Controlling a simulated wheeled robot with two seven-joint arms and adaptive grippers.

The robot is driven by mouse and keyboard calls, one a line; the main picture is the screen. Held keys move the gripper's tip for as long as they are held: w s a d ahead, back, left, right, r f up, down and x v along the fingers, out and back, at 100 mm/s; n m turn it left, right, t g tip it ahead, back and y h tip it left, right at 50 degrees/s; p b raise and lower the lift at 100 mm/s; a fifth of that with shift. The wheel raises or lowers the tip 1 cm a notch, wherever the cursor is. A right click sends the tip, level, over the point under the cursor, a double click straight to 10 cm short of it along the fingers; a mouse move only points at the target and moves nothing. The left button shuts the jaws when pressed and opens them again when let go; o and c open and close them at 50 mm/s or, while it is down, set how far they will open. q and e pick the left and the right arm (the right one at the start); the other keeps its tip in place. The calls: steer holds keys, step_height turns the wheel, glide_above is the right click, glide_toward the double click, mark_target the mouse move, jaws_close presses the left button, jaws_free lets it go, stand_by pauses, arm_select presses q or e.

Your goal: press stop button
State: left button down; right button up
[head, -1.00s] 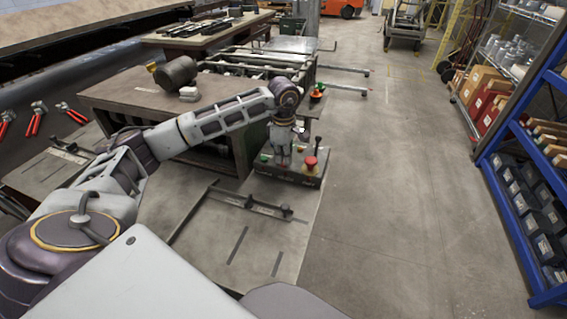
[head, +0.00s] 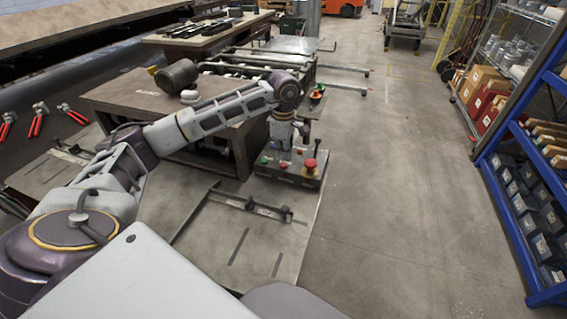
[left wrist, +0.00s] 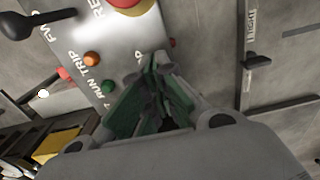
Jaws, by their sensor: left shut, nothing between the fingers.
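The control box (head: 288,176) stands low beside the workbench, with a large red mushroom button (head: 310,164) on its right. In the left wrist view, its grey panel (left wrist: 88,28) shows that mushroom button (left wrist: 130,4) on a yellow ring, an orange button (left wrist: 92,58), a green button (left wrist: 107,87) and a red one (left wrist: 65,73) at the side. My left gripper (head: 284,156) points down over the panel, shut and empty. In the left wrist view, its fingertips (left wrist: 160,64) cover part of a label and a small red patch (left wrist: 172,70). Contact cannot be told. My right gripper is not in view.
A black lever (left wrist: 40,22) rises from the panel. The workbench (head: 140,98) stands behind my left arm. A flat metal plate with a bar (head: 247,205) lies in front of the box. Blue shelving (head: 515,185) is at the right, with clear floor between.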

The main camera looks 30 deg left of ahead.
mark_target(283, 164)
arm_select(q)
steer(key=shift+r+p, duration=1)
steer(key=shift+r, duration=1)
